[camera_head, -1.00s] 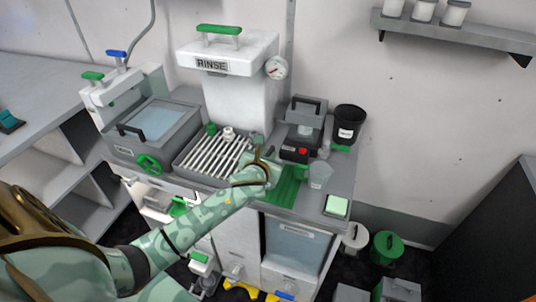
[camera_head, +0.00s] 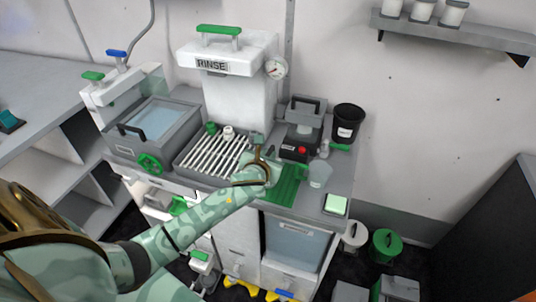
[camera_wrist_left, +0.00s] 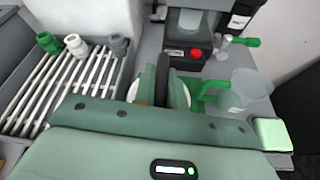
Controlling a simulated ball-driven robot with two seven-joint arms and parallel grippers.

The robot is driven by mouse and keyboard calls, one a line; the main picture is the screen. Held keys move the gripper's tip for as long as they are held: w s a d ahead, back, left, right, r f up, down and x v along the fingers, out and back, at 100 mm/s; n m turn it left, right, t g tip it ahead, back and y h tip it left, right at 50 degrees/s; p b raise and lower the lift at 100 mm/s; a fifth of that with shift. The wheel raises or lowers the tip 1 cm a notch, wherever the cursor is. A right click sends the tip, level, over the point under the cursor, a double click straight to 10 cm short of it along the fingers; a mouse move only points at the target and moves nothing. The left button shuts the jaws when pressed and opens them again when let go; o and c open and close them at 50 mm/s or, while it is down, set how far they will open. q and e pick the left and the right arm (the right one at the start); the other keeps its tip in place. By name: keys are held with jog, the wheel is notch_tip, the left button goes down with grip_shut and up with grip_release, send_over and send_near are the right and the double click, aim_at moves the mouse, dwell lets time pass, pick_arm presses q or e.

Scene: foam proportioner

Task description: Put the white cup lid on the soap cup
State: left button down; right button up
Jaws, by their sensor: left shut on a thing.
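My left gripper (camera_head: 266,164) is over the counter, between the slatted rack and the green mat. In the left wrist view its fingers (camera_wrist_left: 164,88) are shut on a dark upright piece. White rounded edges, which look like the white cup lid (camera_wrist_left: 133,91), show on both sides of the fingers; most of it is hidden. A translucent cup (camera_head: 319,174), which looks like the soap cup, stands upright to the right of the gripper, apart from it. It also shows in the left wrist view (camera_wrist_left: 248,92), with its top uncovered. My right gripper is out of view.
The slatted rack (camera_head: 205,162) holds green, white and grey fittings. A grey device with a red button (camera_head: 302,150) and a black container (camera_head: 347,125) stand behind the cup. A pale green pad (camera_head: 336,205) lies at the front right. The green mat (camera_head: 284,193) is mostly bare.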

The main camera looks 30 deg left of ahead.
pick_arm(q)
jog(key=shift+f+b, duration=0.3)
jog(key=shift+f, duration=0.25)
jog(key=c, duration=1.7)
grip_release()
jog(key=shift+c, duration=0.2)
jog(key=p+v, duration=0.9)
jog(key=v, duration=0.2)
